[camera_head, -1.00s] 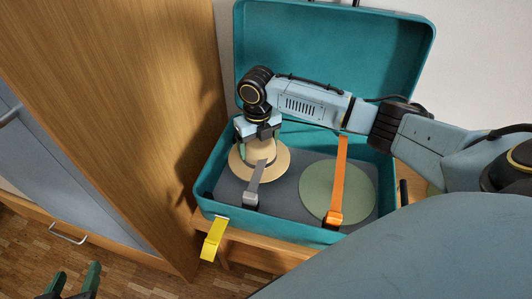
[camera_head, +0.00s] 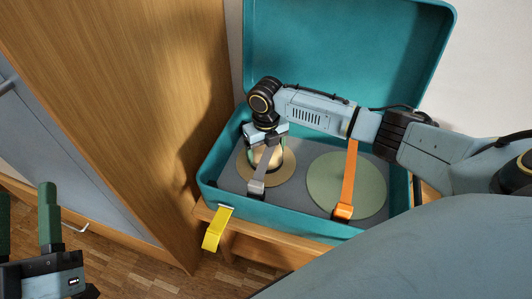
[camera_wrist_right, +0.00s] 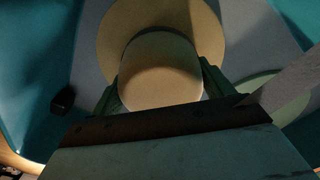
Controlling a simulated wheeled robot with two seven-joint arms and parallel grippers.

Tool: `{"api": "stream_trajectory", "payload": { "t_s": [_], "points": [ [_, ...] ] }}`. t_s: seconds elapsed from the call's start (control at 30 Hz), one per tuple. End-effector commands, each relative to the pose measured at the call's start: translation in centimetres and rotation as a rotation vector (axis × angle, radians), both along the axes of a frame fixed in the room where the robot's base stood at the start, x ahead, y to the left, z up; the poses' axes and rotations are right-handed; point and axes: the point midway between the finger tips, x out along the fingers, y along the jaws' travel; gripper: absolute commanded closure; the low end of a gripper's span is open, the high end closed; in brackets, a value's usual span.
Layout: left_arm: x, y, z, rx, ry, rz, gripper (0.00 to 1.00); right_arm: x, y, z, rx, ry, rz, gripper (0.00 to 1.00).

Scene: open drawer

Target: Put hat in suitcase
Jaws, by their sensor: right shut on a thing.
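A tan straw hat (camera_head: 284,170) with a round crown and flat brim is in the left part of the open teal suitcase (camera_head: 290,220). My right gripper (camera_head: 266,150) points down and is shut on the crown. In the right wrist view the crown (camera_wrist_right: 160,75) sits between the green fingers, with the brim (camera_wrist_right: 120,20) beyond. The brim appears low, near the grey suitcase floor; I cannot tell whether it touches. My left gripper (camera_head: 25,215) is at the lower left, fingers apart and empty.
A flat green disc (camera_head: 325,185) lies in the suitcase's right part, crossed by an orange strap (camera_head: 349,180). The lid (camera_head: 350,50) stands open behind. A yellow latch (camera_head: 216,230) hangs at the front. A wooden cabinet (camera_head: 140,120) stands close to the left.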

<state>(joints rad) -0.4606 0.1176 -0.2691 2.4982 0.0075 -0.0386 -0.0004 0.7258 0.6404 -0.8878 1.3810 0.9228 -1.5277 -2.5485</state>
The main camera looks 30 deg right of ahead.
Motion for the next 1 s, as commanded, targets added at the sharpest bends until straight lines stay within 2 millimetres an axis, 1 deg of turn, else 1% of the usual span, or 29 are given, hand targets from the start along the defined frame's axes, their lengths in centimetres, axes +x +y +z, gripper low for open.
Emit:
{"api": "stream_trajectory", "payload": {
  "t_s": [0.03, 0.17, 0.37, 0.5, 0.53, 0.67, 0.87, 1.0],
  "points": [
    [-0.17, -0.02, 0.28, -0.008, -0.024, -0.002, 0.55, 0.01, 0.01, -0.29, 0.000, 0.000, 0.000, 0.44],
    [-0.37, -0.01, 0.75, -0.017, -0.049, -0.003, 0.55, 0.01, 0.00, -0.40, 0.000, -0.001, 0.000, 0.44],
    [-0.37, 0.00, 0.78, -0.017, -0.049, -0.003, 0.55, 0.01, -0.01, -0.35, 0.000, 0.000, 0.000, 0.44],
    [-0.38, 0.00, 0.77, -0.017, -0.051, -0.003, 0.55, -0.02, -0.01, -0.68, -0.001, 0.001, 0.000, 0.44],
    [-0.38, 0.00, 0.78, -0.017, -0.051, -0.003, 0.55, -0.02, -0.02, -0.65, -0.001, 0.000, 0.000, 0.17],
    [-0.38, 0.00, 0.78, -0.017, -0.051, -0.003, 0.55, -0.02, -0.02, -0.63, -0.001, 0.000, 0.000, 0.00],
    [-0.38, -0.01, 0.78, -0.017, -0.051, -0.003, 0.55, -0.01, -0.02, -0.59, -0.001, 0.000, 0.000, 0.00],
    [-0.31, -0.02, 0.78, -0.014, -0.043, -0.003, 0.55, 0.02, -0.02, -0.10, 0.000, -0.001, 0.000, 0.00]
  ]
}}
